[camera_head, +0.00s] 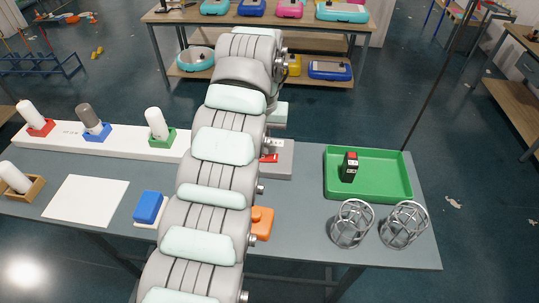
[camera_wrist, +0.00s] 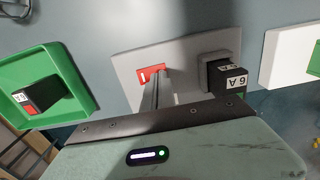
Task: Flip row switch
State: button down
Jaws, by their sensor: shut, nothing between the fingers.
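A grey panel (camera_wrist: 127,62) with a red switch (camera_wrist: 147,74) lies ahead of my gripper in the wrist view. A black block marked "6 A" (camera_wrist: 222,75) sits on the same panel, to the right of the switch. My gripper (camera_wrist: 159,76) is shut and empty, its fingertips right at the red switch and covering part of it. I cannot tell whether they touch it. In the head view the panel (camera_head: 283,163) shows partly beside my arm, with a bit of red on it; my arm hides the rest and the gripper.
A green tray (camera_head: 402,180) holds a black and red block (camera_head: 349,167). Two wire cages (camera_head: 352,224) (camera_head: 404,225) stand at the front right. A white rack (camera_head: 65,140) with cylinders, a white sheet (camera_head: 85,201) and a blue block (camera_head: 149,207) are left; an orange object (camera_head: 263,223) sits beside my arm.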

aim_at(264, 157)
jog(key=shift+r+p, duration=0.9)
jog(key=shift+r, duration=1.7)
